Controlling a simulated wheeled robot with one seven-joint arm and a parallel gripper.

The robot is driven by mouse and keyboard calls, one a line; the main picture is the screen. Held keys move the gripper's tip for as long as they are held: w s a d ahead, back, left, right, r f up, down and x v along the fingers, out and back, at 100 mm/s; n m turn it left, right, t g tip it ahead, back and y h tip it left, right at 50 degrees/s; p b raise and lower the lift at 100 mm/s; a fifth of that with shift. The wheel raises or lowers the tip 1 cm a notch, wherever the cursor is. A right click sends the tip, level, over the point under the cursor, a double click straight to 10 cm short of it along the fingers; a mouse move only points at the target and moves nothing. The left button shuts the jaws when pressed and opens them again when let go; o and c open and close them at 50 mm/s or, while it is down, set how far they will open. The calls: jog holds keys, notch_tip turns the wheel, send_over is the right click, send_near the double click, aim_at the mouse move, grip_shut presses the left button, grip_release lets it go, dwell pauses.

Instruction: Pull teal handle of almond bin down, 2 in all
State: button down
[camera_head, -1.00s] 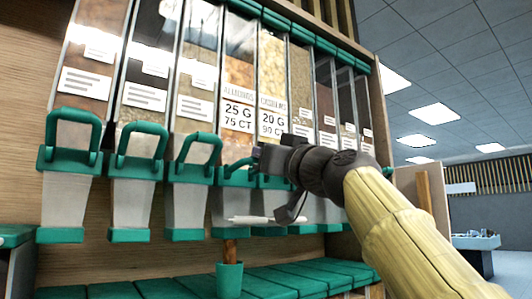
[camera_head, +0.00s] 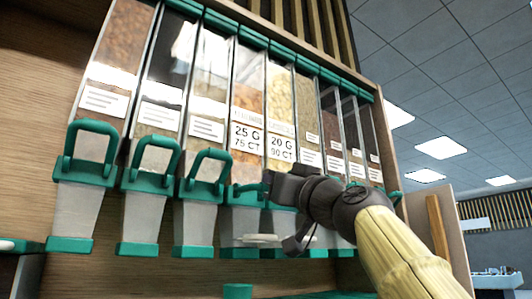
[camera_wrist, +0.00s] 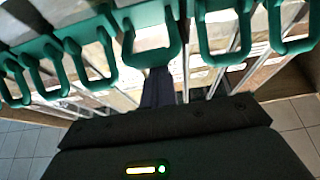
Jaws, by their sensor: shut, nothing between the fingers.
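The almond bin (camera_head: 247,100) is a clear tall dispenser with a "25 G 75 CT" label, in the middle of the row in the head view. Its teal handle (camera_head: 246,187) is low at the front, unlike the raised loops on the left; my gripper partly covers it. My gripper (camera_head: 268,185) is shut and empty, right beside this handle; I cannot tell whether they touch. In the wrist view, my dark fingers (camera_wrist: 158,88) point at a teal loop handle (camera_wrist: 150,45), just below its bar.
Bins with raised teal loops (camera_head: 207,175) stand to the left. The "20 G 90 CT" bin (camera_head: 281,100) is close on the right, its lower part hidden by my gripper. A teal cup (camera_head: 237,291) is below. A wooden side panel (camera_head: 437,225) bounds the right.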

jog(key=shift+w+f, duration=0.1)
jog(key=shift+f, duration=0.05)
jog(key=s+d+b, duration=0.4)
jog(key=s+d, duration=0.1)
jog(key=s, duration=0.2)
jog(key=shift+s+d+f, duration=0.35)
jog(key=shift+f, duration=0.1)
dwell(0.7)
dwell(0.5)
jog(key=shift+a, duration=0.1)
